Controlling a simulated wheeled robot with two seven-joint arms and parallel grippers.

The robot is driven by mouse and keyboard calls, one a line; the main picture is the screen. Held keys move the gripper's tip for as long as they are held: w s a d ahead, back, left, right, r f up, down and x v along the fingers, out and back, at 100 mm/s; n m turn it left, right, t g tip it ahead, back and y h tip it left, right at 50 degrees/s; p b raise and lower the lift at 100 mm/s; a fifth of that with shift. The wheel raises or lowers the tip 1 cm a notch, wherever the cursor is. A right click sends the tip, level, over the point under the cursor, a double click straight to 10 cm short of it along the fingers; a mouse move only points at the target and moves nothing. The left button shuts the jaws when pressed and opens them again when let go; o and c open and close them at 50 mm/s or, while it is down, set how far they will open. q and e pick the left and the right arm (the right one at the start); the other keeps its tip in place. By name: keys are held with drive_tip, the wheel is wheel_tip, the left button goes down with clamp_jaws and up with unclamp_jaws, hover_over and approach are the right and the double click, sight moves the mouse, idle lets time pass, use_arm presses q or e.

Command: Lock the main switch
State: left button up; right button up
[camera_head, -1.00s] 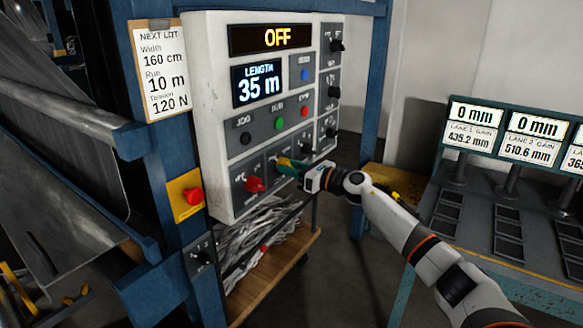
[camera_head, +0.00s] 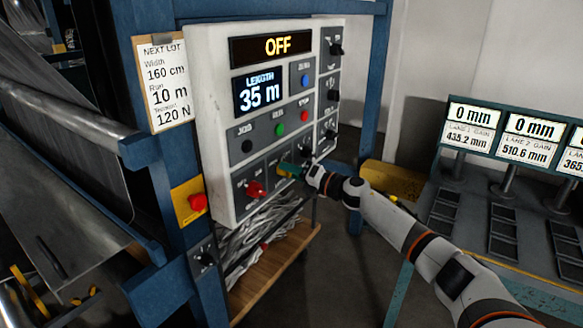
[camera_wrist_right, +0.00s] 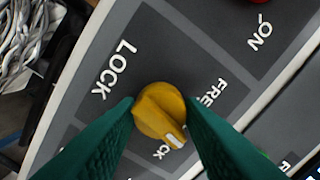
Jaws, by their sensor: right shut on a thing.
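In the right wrist view a yellow rotary knob (camera_wrist_right: 160,112) with a white mark sits on a dark panel plate, between my two green fingertips (camera_wrist_right: 160,104). The mark points to the lower right of that picture. The words LOCK and FRE show around the knob; a label ending in CK below it is partly hidden by a finger. In the head view my right gripper (camera_head: 286,170) is shut on this knob at the panel's lower edge. The red switch (camera_head: 256,188) is just left of it. The display (camera_head: 278,46) reads OFF. My left gripper is out of view.
The white control box (camera_head: 213,120) carries several buttons and black knobs (camera_head: 335,48). A red emergency button (camera_head: 197,202) sits on a yellow plate at lower left. A wooden cart shelf (camera_head: 275,270) is below. A console with displays (camera_head: 472,115) stands right.

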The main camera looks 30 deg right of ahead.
drive_tip(key=shift+m+p, duration=1.75)
drive_tip(key=shift+m, duration=1.85)
drive_tip(key=o, duration=1)
drive_tip(key=shift+b+v, duration=2.65)
drive_tip(key=shift+v, duration=3.4)
